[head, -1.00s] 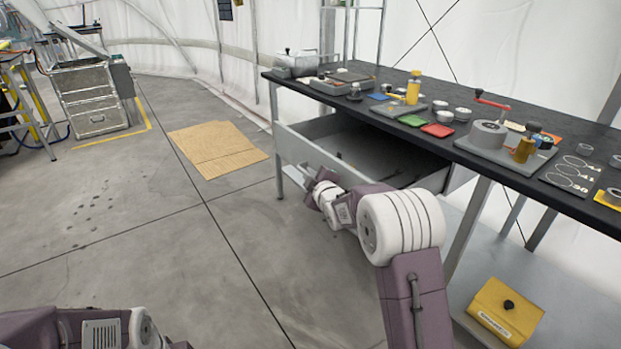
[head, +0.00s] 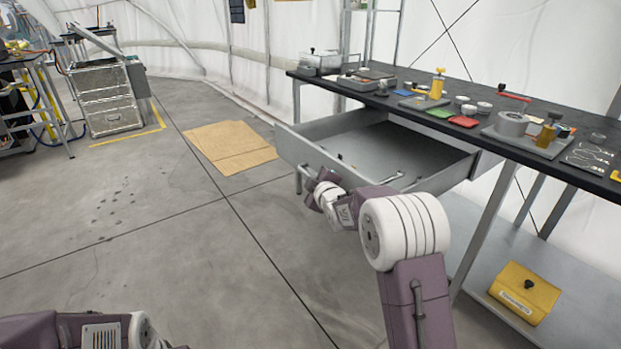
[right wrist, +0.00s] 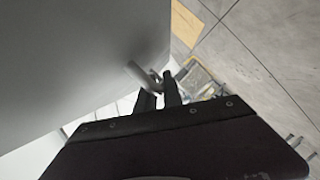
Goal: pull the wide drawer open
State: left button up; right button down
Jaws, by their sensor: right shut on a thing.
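The wide drawer (head: 372,150) is a grey tray under the black-topped workbench (head: 470,108). It stands well out from the bench, and its inside shows. My right gripper (head: 308,187) is at the outer side of the drawer's front panel, shut on the drawer handle. In the right wrist view the two dark fingers (right wrist: 159,92) are at the metal handle (right wrist: 143,75), beside the large grey panel. My wrist hides part of the handle and panel in the head view. My left arm shows at the lower left, but its gripper is out of view.
The bench top holds several small items, including a yellow bottle (head: 437,87) and a grey tape roll (head: 511,124). A yellow case (head: 524,290) lies on the lower shelf. Cardboard (head: 230,146) lies on otherwise clear floor left of the drawer.

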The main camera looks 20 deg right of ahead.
jog(key=c, duration=1.8)
grip_release()
jog(key=shift+o, duration=0.2)
jog(key=p+v, duration=0.2)
jog(key=v, duration=0.7)
